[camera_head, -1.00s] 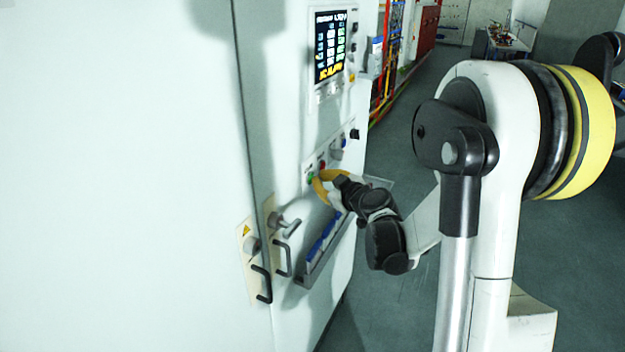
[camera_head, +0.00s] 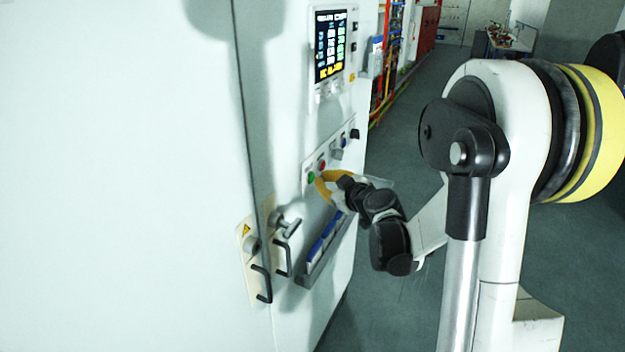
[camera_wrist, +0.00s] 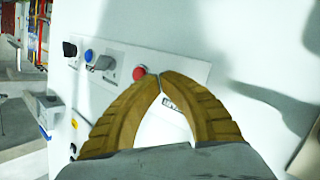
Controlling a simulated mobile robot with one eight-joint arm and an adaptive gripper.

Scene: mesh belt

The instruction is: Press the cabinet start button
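The cabinet (camera_head: 130,190) is a large white box with a button panel on its side face. On the panel are a green button (camera_head: 311,177) and a red button (camera_head: 322,165); the red button also shows in the wrist view (camera_wrist: 139,73), just left of the fingertips. The green button is not visible in the wrist view. My gripper (camera_head: 319,180) has yellow fingers close to the panel, by the green button. In the wrist view its fingertips (camera_wrist: 161,77) meet with nothing between them. I cannot tell whether they touch the panel.
A lit display (camera_head: 331,45) is above the panel. A grey knob (camera_head: 337,154) and a black knob (camera_head: 354,134) sit right of the red button. Below are a tray with blue items (camera_head: 318,250) and door handles (camera_head: 263,284). Free floor lies right of the cabinet.

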